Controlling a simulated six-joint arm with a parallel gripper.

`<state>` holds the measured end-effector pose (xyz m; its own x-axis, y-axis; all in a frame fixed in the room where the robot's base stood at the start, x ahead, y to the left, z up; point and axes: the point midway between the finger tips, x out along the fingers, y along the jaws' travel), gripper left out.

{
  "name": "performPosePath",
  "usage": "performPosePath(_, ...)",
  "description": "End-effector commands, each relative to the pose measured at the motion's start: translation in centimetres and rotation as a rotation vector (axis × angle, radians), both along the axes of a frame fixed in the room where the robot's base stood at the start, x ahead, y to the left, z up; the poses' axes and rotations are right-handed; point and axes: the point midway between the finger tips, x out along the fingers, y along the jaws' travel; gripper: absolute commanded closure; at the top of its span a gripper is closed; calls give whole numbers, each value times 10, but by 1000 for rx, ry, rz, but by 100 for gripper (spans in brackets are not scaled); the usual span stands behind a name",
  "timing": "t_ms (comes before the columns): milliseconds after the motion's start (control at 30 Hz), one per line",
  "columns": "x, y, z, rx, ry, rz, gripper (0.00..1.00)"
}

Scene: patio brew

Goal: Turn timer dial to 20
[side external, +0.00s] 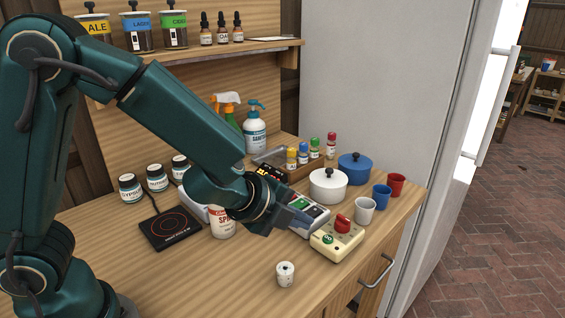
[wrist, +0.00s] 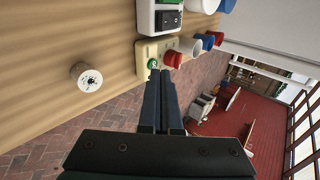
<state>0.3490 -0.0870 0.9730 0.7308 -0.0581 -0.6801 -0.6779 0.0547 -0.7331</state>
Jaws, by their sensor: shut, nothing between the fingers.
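A small white cylinder with dark marks on its top, which looks like the timer with its dial (side external: 285,268), stands alone near the bench's front edge. In the wrist view the timer (wrist: 86,77) is left of my fingers, with its round marked face showing; the numbers are too small to read. My gripper (side external: 280,222) is shut and empty, above the bench, behind the timer and apart from it. In the wrist view its fingertips (wrist: 160,74) lie side by side, overlapping the view of the cream box.
A cream box with a red knob and green button (side external: 336,240) stands right of the timer. A grey-white device (side external: 308,218), white pot (side external: 328,186), blue pot (side external: 355,168) and several cups crowd the right. A black hotplate (side external: 170,229) lies left. Bench around the timer is clear.

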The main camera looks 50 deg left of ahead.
Motion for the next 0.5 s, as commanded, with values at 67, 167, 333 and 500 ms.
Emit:
performPosePath(67,7,0,-9,5,5,-1,100)
performPosePath(167,16,-1,-18,3,5,-1,100)
performPosePath(333,34,-2,-33,2,4,1,100)
performPosePath(500,51,-3,-33,-2,-1,8,100)
